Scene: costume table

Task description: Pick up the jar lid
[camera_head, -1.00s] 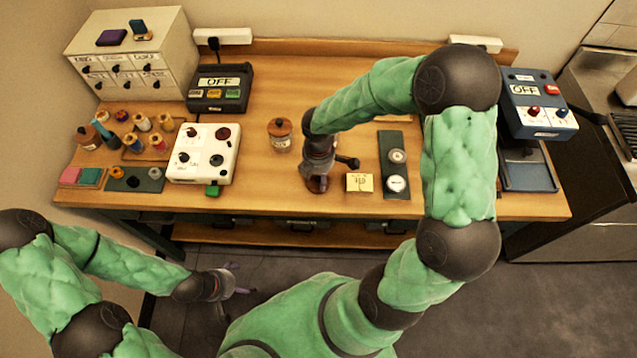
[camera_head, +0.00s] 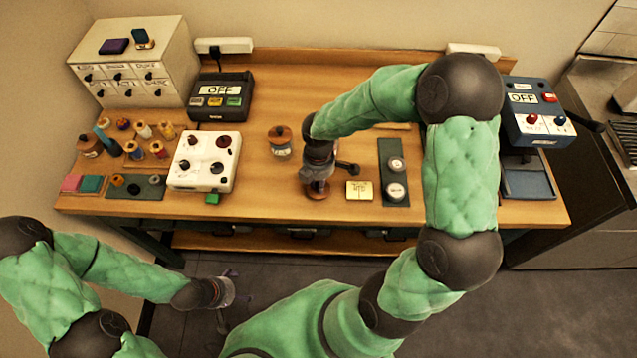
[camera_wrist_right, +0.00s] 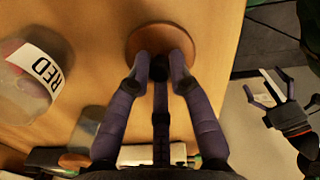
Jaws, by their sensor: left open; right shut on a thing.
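A round brown jar lid (camera_head: 316,193) is under my right gripper (camera_head: 318,178), near the table's front edge. In the right wrist view the lid (camera_wrist_right: 178,36) shows as a flat disc. The fingers of my right gripper (camera_wrist_right: 160,68) are closed together at its middle, on a part they hide. I cannot tell whether the lid touches the table. A glass jar (camera_head: 281,150) with a brown top stands to the left of the gripper. In the wrist view a jar (camera_wrist_right: 22,88) carries a label reading RED. My left gripper (camera_head: 230,295) is open and empty, low in front of the table.
A yellow note block (camera_head: 359,190) and a dark strip with round pieces (camera_head: 394,172) lie to the right. A white control box (camera_head: 204,161), spools (camera_head: 158,149) and a drawer cabinet (camera_head: 135,62) are on the left. Bare table (camera_head: 260,185) lies between the white box and my right gripper.

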